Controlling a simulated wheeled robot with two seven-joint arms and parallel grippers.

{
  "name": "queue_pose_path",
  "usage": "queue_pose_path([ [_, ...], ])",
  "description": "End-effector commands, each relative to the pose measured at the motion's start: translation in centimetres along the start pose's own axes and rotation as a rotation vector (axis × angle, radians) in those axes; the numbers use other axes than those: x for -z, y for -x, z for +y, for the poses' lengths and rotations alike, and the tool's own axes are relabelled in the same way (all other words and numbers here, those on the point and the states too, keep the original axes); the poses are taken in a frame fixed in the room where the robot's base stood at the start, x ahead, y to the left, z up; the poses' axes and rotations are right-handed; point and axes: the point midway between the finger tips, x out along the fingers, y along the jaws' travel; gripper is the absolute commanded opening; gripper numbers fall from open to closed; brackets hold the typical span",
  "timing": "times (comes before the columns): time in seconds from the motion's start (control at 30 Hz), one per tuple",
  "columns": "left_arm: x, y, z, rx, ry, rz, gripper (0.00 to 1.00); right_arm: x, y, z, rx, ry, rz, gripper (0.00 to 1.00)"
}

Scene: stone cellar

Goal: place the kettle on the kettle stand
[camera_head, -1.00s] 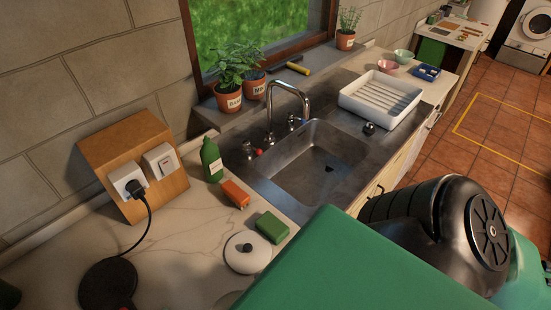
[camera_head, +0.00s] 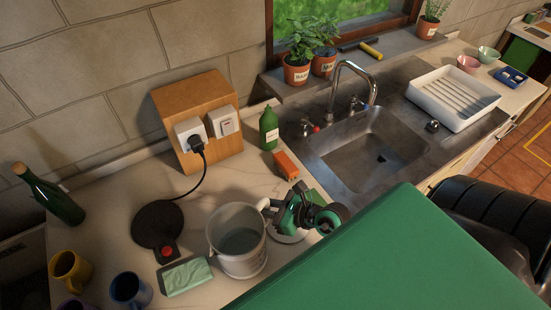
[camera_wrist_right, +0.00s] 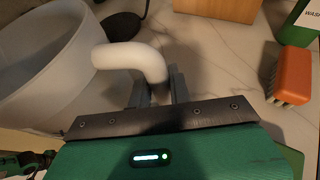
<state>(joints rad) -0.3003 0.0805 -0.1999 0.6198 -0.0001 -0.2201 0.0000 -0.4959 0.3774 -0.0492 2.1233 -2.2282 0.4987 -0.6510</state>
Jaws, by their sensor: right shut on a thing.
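The kettle (camera_head: 240,264) is a pale, translucent open-topped jug with a white handle (camera_wrist_right: 137,58). It stands upright at the front of the counter, right of the kettle stand (camera_head: 155,222). I cannot tell whether its bottom touches the counter. The kettle stand is a flat black disc with a red switch, corded to a wall socket; nothing is on it. My right gripper (camera_head: 273,208) is shut on the kettle handle; its fingers also show in the right wrist view (camera_wrist_right: 155,92).
A green cloth (camera_head: 186,277) lies left of the kettle, below the stand. Mugs (camera_head: 130,290) and a dark bottle (camera_head: 52,198) stand further left. An orange brush (camera_head: 286,164) and green bottle (camera_head: 268,128) are near the sink.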

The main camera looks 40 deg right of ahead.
Motion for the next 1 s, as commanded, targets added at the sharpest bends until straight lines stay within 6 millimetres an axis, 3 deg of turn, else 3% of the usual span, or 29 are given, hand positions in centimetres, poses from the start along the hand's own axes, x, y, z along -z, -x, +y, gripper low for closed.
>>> queue_pose_path([
  [0.6,-0.1,-2.2,0.1,-0.001,0.0,0.001,0.0,-3.7,-8.2,-5.9,0.001,-0.001,-0.01,0.0],
  [1.0,-0.2,-3.0,0.1,-0.001,0.0,0.001,0.0,-4.8,-10.5,-7.6,0.0,-0.002,-0.007,0.0],
])
